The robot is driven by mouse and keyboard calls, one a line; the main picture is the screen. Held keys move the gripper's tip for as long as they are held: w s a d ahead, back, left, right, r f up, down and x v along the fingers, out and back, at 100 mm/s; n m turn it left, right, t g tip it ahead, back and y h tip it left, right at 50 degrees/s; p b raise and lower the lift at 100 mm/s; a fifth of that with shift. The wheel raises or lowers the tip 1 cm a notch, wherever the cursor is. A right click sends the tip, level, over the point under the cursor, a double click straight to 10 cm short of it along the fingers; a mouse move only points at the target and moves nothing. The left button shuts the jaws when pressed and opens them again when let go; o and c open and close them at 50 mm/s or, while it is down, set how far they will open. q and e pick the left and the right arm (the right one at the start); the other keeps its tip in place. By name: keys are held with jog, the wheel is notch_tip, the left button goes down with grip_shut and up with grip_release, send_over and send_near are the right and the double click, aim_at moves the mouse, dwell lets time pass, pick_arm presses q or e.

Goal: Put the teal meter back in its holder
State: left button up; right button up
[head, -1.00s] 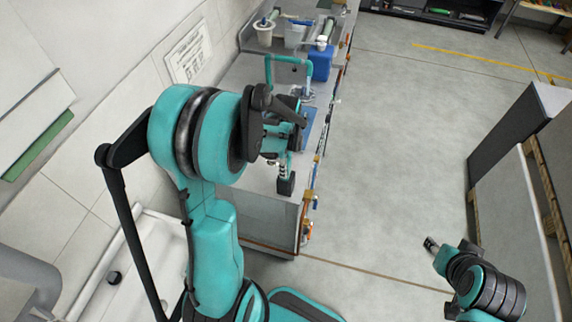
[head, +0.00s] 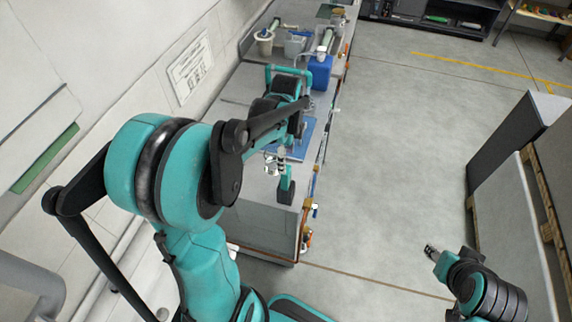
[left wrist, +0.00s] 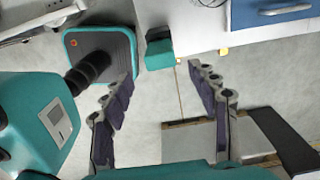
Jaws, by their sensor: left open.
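A teal block-shaped thing with a dark end (head: 287,177), probably the teal meter, stands at the near end of the bench. It also shows in the left wrist view (left wrist: 159,55), beyond the fingertips, at the bench corner. My left gripper (left wrist: 160,75) is open and empty, its two fingers spread with floor visible between them. In the head view my left gripper (head: 273,163) is just left of the teal thing, partly hidden by my arm. I cannot make out the holder for sure. My right gripper (head: 432,252) hangs over the floor at right, too small to read.
The bench (head: 240,208) runs away along the wall. Grey panels (head: 505,150) stand at right. The floor between is clear.

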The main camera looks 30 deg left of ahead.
pick_arm(q)
notch_tip(320, 180, up, 2)
jog(key=shift+s+d+r, duration=0.1)
jog(key=shift+d+r, duration=0.05)
jog(key=shift+r, duration=0.15)
jog(key=s+d+r+n+t, duration=0.4)
jog(key=s+d+n+t, duration=0.3)
jog(key=n, duration=0.8)
jog(key=shift+s+d+r, duration=0.15)
jog(key=shift+s+d, duration=1.5)
jog(key=shift+s, duration=0.25)
jog(key=shift+s, duration=0.1)
